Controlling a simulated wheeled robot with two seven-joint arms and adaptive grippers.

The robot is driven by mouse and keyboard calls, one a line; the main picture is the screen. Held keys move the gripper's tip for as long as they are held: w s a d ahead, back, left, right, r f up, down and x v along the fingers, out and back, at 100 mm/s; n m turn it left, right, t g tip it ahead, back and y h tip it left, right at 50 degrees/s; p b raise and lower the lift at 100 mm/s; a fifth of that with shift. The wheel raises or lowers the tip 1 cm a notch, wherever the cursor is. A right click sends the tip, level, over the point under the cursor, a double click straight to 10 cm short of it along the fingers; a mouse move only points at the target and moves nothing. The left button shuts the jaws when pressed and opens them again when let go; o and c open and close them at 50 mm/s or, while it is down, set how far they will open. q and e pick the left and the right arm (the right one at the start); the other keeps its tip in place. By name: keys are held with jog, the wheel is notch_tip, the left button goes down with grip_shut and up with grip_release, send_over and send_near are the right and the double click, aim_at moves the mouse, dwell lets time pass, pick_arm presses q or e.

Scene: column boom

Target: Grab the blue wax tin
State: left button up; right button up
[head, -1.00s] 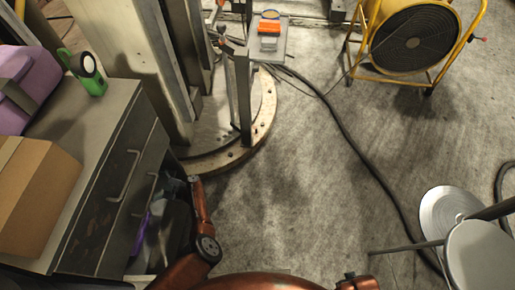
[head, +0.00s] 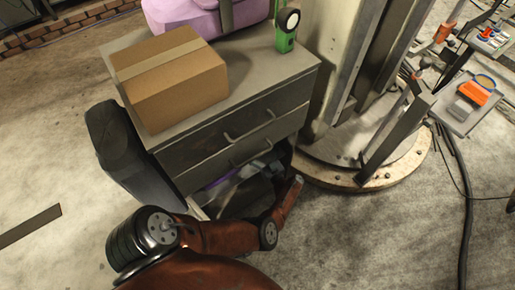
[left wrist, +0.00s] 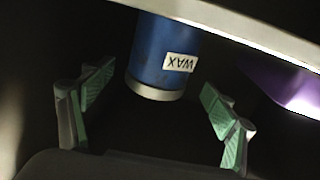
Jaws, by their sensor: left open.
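The blue wax tin (left wrist: 160,50) shows in the left wrist view, with a white WAX label that reads upside down and a pale rim at its lower end. Its upper part is cut off behind a pale edge. My left gripper (left wrist: 157,82) is open, its green-padded fingers to either side of the tin and apart from it. The tin is ahead of the gap between them. In the head view my left arm reaches to the open lower part of the cabinet (head: 225,140); the tin cannot be made out there. My right gripper is not in view.
A pale edge (left wrist: 240,28) crosses above the gripper, and a purple thing (left wrist: 290,92) lies at the right. On the cabinet are a cardboard box (head: 175,85), a purple case (head: 200,18) and a green device (head: 286,32). A column on a round base (head: 370,175) stands right of it.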

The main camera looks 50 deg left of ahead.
pick_arm(q)
jog(key=shift+x, duration=0.9)
jog(key=shift+c, duration=0.6)
jog(key=c, duration=1.5)
